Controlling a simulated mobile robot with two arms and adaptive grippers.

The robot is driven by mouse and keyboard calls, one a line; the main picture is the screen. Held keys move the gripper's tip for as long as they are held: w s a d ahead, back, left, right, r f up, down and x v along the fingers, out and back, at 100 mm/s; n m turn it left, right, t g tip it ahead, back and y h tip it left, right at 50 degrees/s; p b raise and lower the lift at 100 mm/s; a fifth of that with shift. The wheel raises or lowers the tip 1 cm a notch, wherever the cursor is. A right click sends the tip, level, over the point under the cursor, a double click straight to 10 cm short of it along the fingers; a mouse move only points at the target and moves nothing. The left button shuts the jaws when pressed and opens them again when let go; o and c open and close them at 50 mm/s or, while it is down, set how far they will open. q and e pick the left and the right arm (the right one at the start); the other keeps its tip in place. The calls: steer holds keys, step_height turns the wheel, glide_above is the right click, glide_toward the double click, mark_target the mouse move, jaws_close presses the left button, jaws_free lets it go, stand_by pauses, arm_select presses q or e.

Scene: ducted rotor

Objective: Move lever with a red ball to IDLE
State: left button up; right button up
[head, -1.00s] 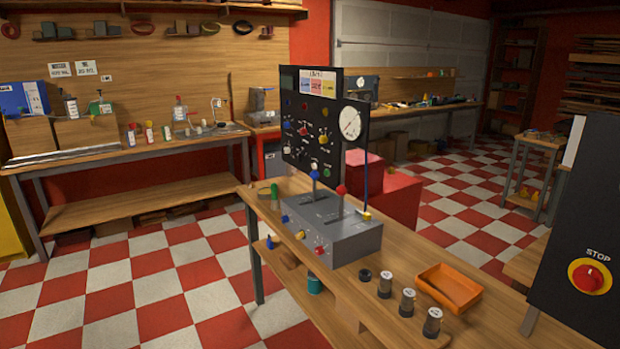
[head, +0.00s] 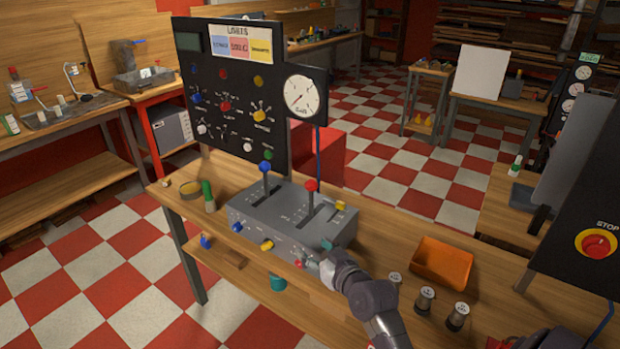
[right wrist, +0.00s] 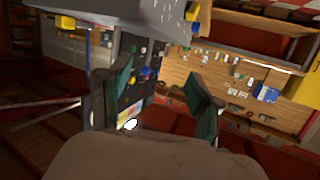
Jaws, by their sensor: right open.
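The lever with a red ball (head: 311,186) stands up from the right slot of a grey control box (head: 262,222) in the head view. Its shaft is roughly upright; the slot labels are too small to read. A second lever with a blue ball (head: 265,167) stands to its left. My right gripper (head: 320,256) is at the front right of the box, below and in front of the red ball, apart from it. In the right wrist view, its two fingers (right wrist: 158,82) are spread with nothing between them. The grey box (right wrist: 135,14) shows there at the top edge.
A black panel (head: 213,120) with knobs and a gauge (head: 301,96) rises behind the box. Yellow, red and blue knobs line its front. An orange tray (head: 441,264) and several small canisters (head: 425,299) are to the right. A STOP button (head: 596,244) is at far right.

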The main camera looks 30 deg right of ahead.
mark_target(314, 189)
steer(key=w+d+r+m+t+h, duration=0.2)
steer(key=d+r+t+h, duration=0.1)
steer(key=d+r, duration=0.35)
steer(key=w+d, duration=0.1)
steer(key=w, duration=0.3)
steer(key=w+d, duration=0.1)
steer(key=w, duration=0.4)
steer(key=w+p, duration=0.1)
steer(key=w, duration=0.3)
steer(key=shift+w+d+f, duration=0.2)
steer(key=shift+w+d, duration=0.2)
jaws_close()
